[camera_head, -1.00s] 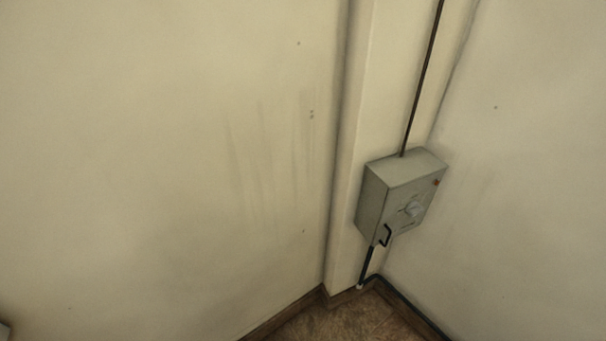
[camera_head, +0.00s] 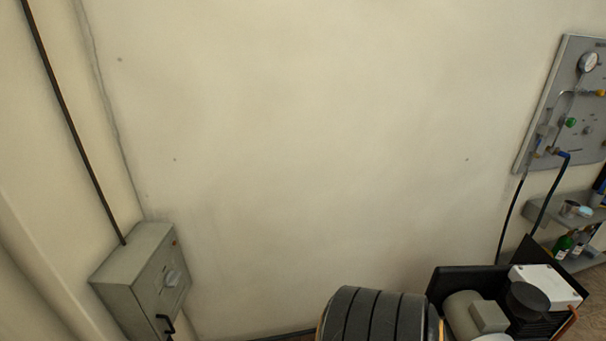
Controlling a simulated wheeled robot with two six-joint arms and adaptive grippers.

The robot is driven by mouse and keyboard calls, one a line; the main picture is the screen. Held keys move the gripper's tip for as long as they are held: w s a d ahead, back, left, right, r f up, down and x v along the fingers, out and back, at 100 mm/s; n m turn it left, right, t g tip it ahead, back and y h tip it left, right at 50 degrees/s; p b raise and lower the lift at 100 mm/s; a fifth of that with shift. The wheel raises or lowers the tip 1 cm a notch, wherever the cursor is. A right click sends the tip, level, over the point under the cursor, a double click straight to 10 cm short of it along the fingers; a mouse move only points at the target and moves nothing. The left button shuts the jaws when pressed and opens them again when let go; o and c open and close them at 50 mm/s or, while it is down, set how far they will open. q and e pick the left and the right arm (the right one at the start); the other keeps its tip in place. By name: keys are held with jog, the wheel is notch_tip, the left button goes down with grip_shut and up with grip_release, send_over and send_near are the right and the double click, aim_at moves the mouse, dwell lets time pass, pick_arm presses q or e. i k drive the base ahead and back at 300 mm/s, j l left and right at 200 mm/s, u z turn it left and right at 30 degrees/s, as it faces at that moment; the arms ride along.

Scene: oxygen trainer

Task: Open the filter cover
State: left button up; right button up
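I cannot make out a filter cover for certain. A machine (camera_head: 468,312) at the lower right has a round dark cap-like part (camera_head: 527,297) and a white box (camera_head: 548,284) on it; I cannot tell whether either belongs to the filter. A grey panel (camera_head: 545,120) with a gauge (camera_head: 588,62), valves and pipes hangs on the wall at the right edge. Neither of my grippers shows in the head view.
A grey electrical box (camera_head: 140,280) with a black handle is on the wall at the lower left. A dark ribbed cylinder (camera_head: 375,316) stands at the bottom middle. A shelf (camera_head: 566,222) with bottles (camera_head: 564,245) is at the right. The wall between is bare.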

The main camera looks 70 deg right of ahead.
aim_at(528, 295)
jog(key=z, duration=3.9)
